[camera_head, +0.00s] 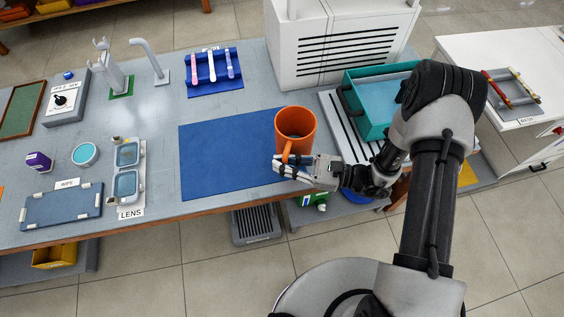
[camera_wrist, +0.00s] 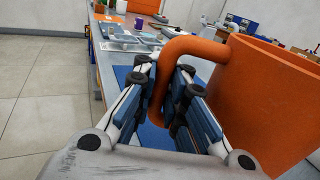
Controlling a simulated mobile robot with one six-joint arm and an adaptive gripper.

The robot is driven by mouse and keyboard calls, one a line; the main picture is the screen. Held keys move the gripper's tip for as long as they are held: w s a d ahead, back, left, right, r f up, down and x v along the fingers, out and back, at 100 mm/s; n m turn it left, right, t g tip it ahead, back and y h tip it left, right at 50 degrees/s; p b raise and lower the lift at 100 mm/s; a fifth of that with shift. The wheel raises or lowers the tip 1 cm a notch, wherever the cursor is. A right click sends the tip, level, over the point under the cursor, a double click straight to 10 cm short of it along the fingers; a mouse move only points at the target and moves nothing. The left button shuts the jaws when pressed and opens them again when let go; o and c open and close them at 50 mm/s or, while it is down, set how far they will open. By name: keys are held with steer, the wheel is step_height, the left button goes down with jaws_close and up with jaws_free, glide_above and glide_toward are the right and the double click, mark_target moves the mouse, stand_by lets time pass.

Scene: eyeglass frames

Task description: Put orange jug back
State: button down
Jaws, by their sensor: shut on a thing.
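The orange jug (camera_head: 295,128) is upright at the right end of the blue mat (camera_head: 225,155) on the grey bench. My gripper (camera_head: 284,165) reaches it from the front right, with its fingers at the jug's handle. In the wrist view the jug's body (camera_wrist: 268,95) fills the right side, and its curved handle (camera_wrist: 185,46) passes down between my two fingers (camera_wrist: 165,105). My gripper is shut on the handle. I cannot tell whether the jug's base touches the mat.
A teal tray (camera_head: 362,118) on a slatted rack stands right of the jug. A white vented cabinet (camera_head: 335,48) is behind it. A blue rack with several slim pieces (camera_head: 213,72) lies at the back. The mat's left part is clear. The bench's front edge (camera_head: 215,208) is close.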

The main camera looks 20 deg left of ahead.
steer(key=shift+f+b, duration=1.65)
steer(key=shift+f, duration=0.25)
steer(key=shift+f+b, duration=0.55)
steer(key=shift+f, duration=0.1)
steer(key=c, duration=1.6)
jaws_free()
steer(key=shift+o, duration=0.2)
steer(key=w+d, duration=0.1)
steer(key=d, duration=1.1)
steer(key=shift+w, duration=0.3)
steer(key=shift+a+r, duration=0.1)
steer(key=shift+r, duration=0.05)
